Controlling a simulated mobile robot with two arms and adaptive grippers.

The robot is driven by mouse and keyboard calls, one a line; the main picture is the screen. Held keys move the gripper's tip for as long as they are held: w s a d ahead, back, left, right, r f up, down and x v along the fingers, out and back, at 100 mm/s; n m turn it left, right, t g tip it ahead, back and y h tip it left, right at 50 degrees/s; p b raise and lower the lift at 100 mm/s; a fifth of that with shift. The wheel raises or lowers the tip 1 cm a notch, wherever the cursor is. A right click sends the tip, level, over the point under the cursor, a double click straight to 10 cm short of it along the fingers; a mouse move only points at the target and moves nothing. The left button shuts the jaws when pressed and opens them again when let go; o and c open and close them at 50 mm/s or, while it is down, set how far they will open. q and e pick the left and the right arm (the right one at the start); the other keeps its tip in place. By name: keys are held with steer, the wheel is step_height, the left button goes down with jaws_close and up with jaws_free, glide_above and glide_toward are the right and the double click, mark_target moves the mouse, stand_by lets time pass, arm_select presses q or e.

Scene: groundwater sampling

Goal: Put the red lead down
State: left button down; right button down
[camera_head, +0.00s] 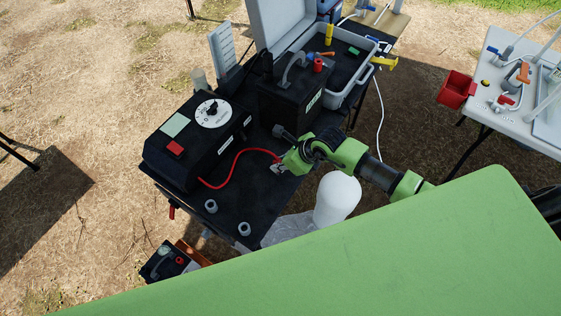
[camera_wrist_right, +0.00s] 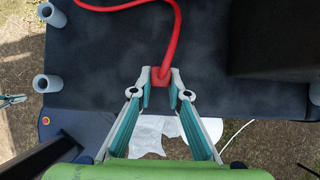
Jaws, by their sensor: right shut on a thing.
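The red lead (camera_head: 244,152) runs from the front of the black control box (camera_head: 193,145) in a loose curve across the dark tabletop (camera_head: 225,205) to my right gripper (camera_head: 279,167). In the right wrist view the red lead (camera_wrist_right: 178,28) comes from the top edge to a red end piece between the fingertips of my right gripper (camera_wrist_right: 161,76). The fingers are closed on it, over the dark table surface (camera_wrist_right: 110,60). I cannot tell whether the end touches the table. My left gripper is not in view.
A black battery-like case (camera_head: 292,98) stands behind the gripper. Grey cups (camera_head: 211,206) sit near the front table edge. A white rounded container (camera_head: 337,198) is beside the table. A grey tote (camera_head: 345,92) holds tools behind. The tabletop between the box and gripper is mostly clear.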

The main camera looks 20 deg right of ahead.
steer(key=shift+f+b, duration=0.55)
steer(key=shift+f, duration=0.1)
steer(key=c, duration=1.9)
jaws_free()
steer(key=shift+r, duration=0.2)
steer(key=shift+r+p, duration=0.3)
steer(key=shift+p, duration=0.2)
steer(key=b+v, duration=0.2)
steer(key=v, duration=1)
steer(key=shift+r+b, duration=0.15)
steer(key=shift+b, duration=0.25)
steer(key=shift+a, duration=0.1)
